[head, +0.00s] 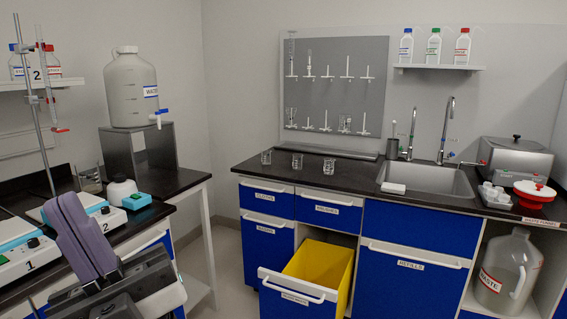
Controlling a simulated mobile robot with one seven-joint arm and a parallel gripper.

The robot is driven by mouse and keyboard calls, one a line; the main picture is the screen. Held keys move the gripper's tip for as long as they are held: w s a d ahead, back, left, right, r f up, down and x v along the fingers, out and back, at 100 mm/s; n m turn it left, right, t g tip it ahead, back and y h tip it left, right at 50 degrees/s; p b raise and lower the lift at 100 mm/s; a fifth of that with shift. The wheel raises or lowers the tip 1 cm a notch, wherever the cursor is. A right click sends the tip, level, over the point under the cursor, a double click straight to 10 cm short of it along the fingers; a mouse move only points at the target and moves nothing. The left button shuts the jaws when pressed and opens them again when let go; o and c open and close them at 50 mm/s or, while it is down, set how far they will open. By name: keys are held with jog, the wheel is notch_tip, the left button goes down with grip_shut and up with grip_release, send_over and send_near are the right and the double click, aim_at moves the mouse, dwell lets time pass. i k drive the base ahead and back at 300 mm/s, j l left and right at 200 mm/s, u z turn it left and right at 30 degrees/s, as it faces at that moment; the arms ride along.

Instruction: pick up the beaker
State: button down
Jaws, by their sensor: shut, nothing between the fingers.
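Three small clear glass beakers stand upright in a row on the black counter in the head view: a left one (266,157), a middle one (297,161) and a right one (329,167). Another clear glass vessel, seemingly a beaker (90,180), stands on the left bench, partly hidden. My gripper (70,203) is at the lower left, in front of the left bench. Its purple-grey fingers are together, empty, and well apart from the three beakers.
The left bench holds hotplates (100,213), a stand (35,110) and a water jug (131,88) on a metal box. An open yellow-lined drawer (320,265) juts out below the counter (350,180). A sink (430,181) is right of the beakers.

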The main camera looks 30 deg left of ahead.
aim_at(328, 168)
jog(key=i+j, duration=1.9)
jog(key=i, duration=0.2)
jog(key=j+u, duration=0.05)
